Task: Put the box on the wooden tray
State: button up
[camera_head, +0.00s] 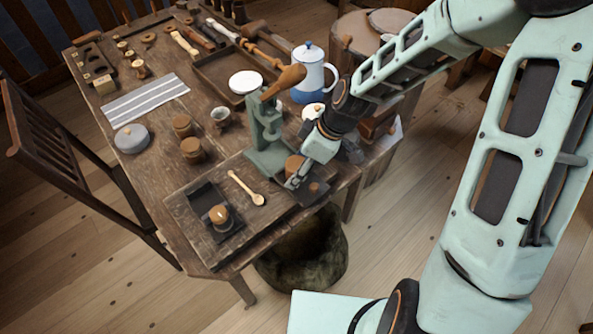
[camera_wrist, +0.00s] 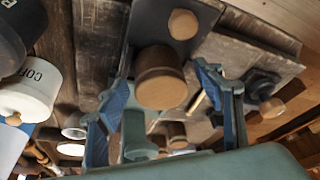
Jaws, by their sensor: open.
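A round brown wooden box (camera_head: 294,164), a short turned cylinder, stands upright at the table's front right, partly hidden by my gripper (camera_head: 298,176). In the wrist view the box (camera_wrist: 160,80) appears between my two blue fingers (camera_wrist: 162,72), with gaps visible on both sides. My gripper is open and holds nothing. The wooden tray (camera_head: 212,88), brown and rimmed, lies toward the back of the table, with a white bowl (camera_head: 245,82) at its right part.
A green press (camera_head: 266,140) stands just left of my gripper. A blue-and-white jug (camera_head: 310,72) is behind it. A dark small tray (camera_head: 203,195) is at the front.

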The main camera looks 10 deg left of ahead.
jog(key=shift+a+f, duration=0.15)
jog(key=shift+f, duration=0.1)
jog(key=shift+c, duration=0.3)
jog(key=c, duration=1.3)
jog(key=shift+r, duration=0.1)
